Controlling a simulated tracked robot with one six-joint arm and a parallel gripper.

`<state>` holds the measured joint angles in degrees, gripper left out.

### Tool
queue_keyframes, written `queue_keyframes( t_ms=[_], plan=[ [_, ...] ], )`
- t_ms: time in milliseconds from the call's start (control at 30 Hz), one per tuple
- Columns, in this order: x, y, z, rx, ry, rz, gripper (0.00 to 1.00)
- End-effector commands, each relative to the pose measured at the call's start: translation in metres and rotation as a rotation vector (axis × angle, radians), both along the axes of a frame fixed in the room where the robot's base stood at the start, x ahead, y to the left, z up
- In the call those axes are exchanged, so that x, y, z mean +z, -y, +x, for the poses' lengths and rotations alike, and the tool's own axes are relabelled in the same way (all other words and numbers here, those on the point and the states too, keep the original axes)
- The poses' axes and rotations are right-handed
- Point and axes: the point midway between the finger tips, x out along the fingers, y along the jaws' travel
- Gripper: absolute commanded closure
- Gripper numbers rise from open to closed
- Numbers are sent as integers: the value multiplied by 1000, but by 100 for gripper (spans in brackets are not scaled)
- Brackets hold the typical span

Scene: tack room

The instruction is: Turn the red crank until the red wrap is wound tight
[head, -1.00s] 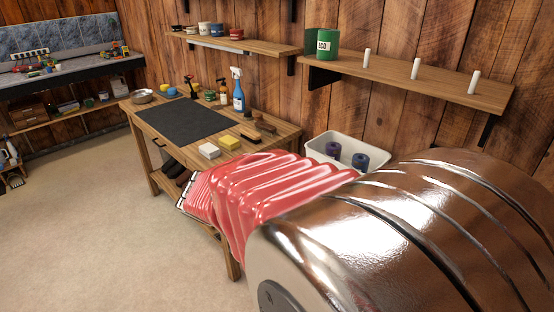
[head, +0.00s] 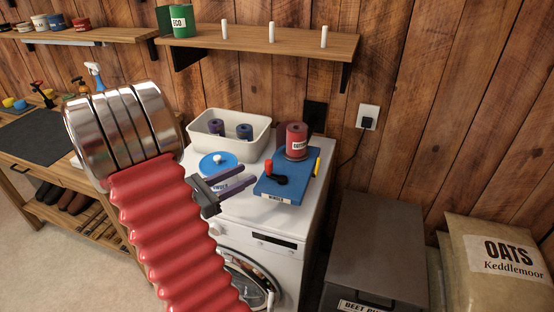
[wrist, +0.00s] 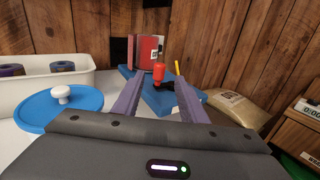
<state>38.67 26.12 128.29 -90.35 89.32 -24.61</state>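The red crank handle (head: 268,166) stands upright on a black crank arm (head: 281,180) at the left of the blue winder base (head: 272,191). The red wrap (head: 297,136) is a roll with a white label, upright at the back of the base. How tight it is cannot be told. My gripper (head: 249,175) is open and empty, its purple fingers pointing at the crank from the left. In the wrist view, the red handle (wrist: 159,73) shows between and beyond the fingertips (wrist: 160,84), apparently not touching them. The red roll (wrist: 149,49) is behind it.
The winder sits on a white washing machine (head: 266,229). A round blue lid with a white knob (head: 217,166) lies beside my gripper. A white bin (head: 262,134) with purple and dark blue rolls is behind. A grey chest (head: 375,240) and an oats sack (head: 500,262) stand right.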

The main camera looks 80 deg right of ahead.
Motion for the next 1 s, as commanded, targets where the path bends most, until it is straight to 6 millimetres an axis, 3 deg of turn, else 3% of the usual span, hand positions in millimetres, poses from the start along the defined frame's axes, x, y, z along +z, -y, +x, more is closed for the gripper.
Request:
queue_keyframes(
  t_ms=[567,1000],
  plan=[
    [-1,8,-5,1,-13,-2,61],
    [-1,47,-37,0,-13,0,61]
  ],
)
